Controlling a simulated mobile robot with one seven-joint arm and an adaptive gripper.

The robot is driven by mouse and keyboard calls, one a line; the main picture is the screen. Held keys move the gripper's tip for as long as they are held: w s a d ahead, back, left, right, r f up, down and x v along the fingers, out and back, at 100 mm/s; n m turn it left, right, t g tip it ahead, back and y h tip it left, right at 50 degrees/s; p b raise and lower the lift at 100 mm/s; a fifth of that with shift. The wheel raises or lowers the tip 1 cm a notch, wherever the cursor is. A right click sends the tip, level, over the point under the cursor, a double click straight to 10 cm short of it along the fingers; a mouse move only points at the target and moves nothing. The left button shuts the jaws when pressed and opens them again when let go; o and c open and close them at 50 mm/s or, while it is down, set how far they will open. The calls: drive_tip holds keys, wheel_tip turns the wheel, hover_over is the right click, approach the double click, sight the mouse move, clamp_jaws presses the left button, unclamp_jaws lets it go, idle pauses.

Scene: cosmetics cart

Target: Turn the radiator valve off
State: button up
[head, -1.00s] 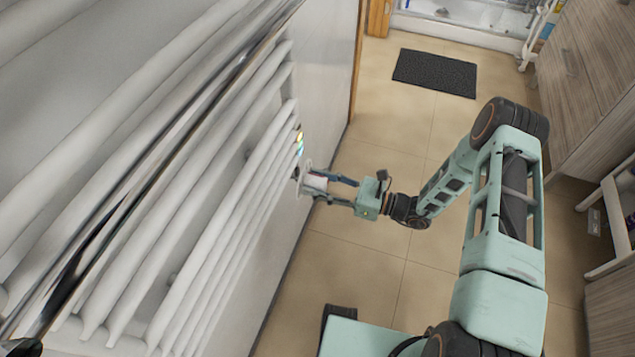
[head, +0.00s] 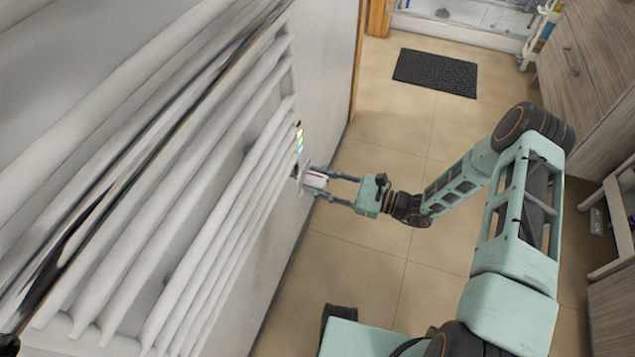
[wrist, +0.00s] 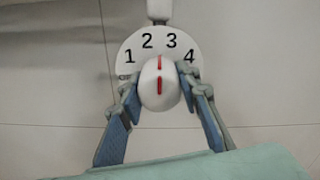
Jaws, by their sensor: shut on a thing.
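The radiator valve is a white rounded knob (wrist: 160,88) with a red line, in front of a white dial plate (wrist: 132,45) numbered 1 to 4. In the wrist view the red lines on knob and plate are roughly in line, pointing up between 2 and 3. My gripper (wrist: 164,93) has one finger on each side of the knob and is shut on it. In the head view the knob (head: 316,180) sits at the radiator's right edge, partly covered by my fingers, with a bit of red showing.
The white radiator (head: 170,200) with long bars fills the left of the head view. A strip of coloured squares (head: 299,140) is just above the valve. A dark mat (head: 435,73) lies on the tiled floor. Wooden cabinets (head: 590,70) stand at the right; the floor between is open.

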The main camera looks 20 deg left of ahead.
drive_tip(key=n+b, duration=0.1)
drive_tip(key=n, duration=0.3)
drive_tip(key=shift+d+n, duration=0.1)
drive_tip(key=shift+n, duration=0.2)
drive_tip(key=n+b, duration=0.1)
drive_tip(key=n, duration=0.4)
drive_tip(key=shift+w, duration=0.1)
drive_tip(key=n, duration=0.5)
drive_tip(key=shift+r+n, duration=0.1)
drive_tip(key=shift+n, duration=0.3)
drive_tip(key=shift+n+b, duration=0.3)
drive_tip(key=shift+n, duration=2)
drive_tip(key=o, duration=1.2)
drive_tip(key=shift+c, duration=0.2)
